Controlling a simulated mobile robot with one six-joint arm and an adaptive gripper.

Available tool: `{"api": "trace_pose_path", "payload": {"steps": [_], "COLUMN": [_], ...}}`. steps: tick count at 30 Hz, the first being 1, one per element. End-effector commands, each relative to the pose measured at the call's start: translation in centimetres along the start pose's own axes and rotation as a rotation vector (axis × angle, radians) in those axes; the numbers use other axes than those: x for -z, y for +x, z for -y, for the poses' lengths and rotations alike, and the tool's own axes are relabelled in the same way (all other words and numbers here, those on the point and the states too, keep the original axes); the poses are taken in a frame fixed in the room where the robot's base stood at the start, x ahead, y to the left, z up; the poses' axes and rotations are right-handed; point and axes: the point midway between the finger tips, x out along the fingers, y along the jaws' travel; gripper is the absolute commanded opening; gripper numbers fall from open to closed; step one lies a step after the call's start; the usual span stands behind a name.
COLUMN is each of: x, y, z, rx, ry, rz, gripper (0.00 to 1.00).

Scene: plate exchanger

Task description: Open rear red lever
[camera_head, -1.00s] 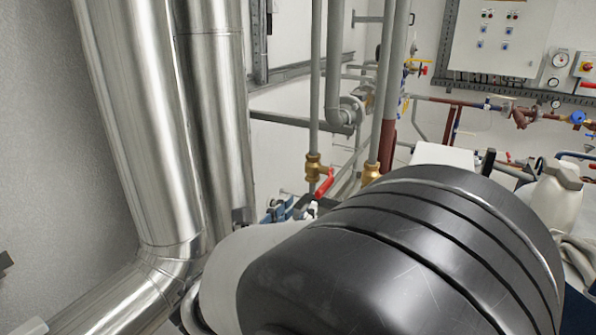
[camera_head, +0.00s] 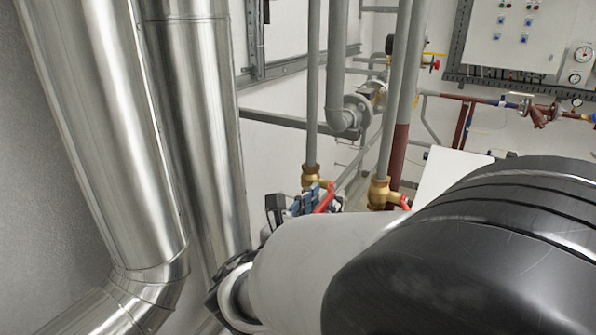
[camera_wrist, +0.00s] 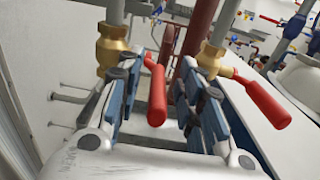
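A red lever (camera_wrist: 157,92) on the left brass valve (camera_wrist: 112,48) lies between the two fingers of my gripper (camera_wrist: 158,75) in the wrist view. The gripper is open, with gaps visible on both sides of the lever. A second red lever (camera_wrist: 262,100) on the right brass valve (camera_wrist: 211,60) is outside the right finger. In the head view, my blue gripper (camera_head: 310,200) is at the first lever (camera_head: 326,198), below the left brass valve (camera_head: 312,174). The second lever (camera_head: 405,203) is mostly hidden by my arm. I cannot tell for sure which lever is the rear one.
Grey vertical pipes (camera_head: 313,80) rise from the valves. Large shiny metal ducts (camera_head: 185,130) stand to the left. A white surface (camera_head: 448,172) lies right of the right valve. A control panel (camera_head: 525,35) hangs on the back wall.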

Motion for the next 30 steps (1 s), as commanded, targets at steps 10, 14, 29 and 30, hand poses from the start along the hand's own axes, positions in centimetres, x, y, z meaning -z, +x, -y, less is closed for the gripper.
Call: {"api": "trace_pose_path", "payload": {"steps": [10, 14, 29, 30], "x": [-0.01, -0.01, -0.01, -0.01], "y": [0.00, 0.00, 0.00, 0.00], "z": [-0.01, -0.01, -0.01, -0.01], "rx": [0.000, 0.000, 0.000, 0.000], "ry": [0.000, 0.000, 0.000, 0.000], "rz": [0.000, 0.000, 0.000, 0.000], "gripper": [0.17, 0.08, 0.00, 0.00]}}
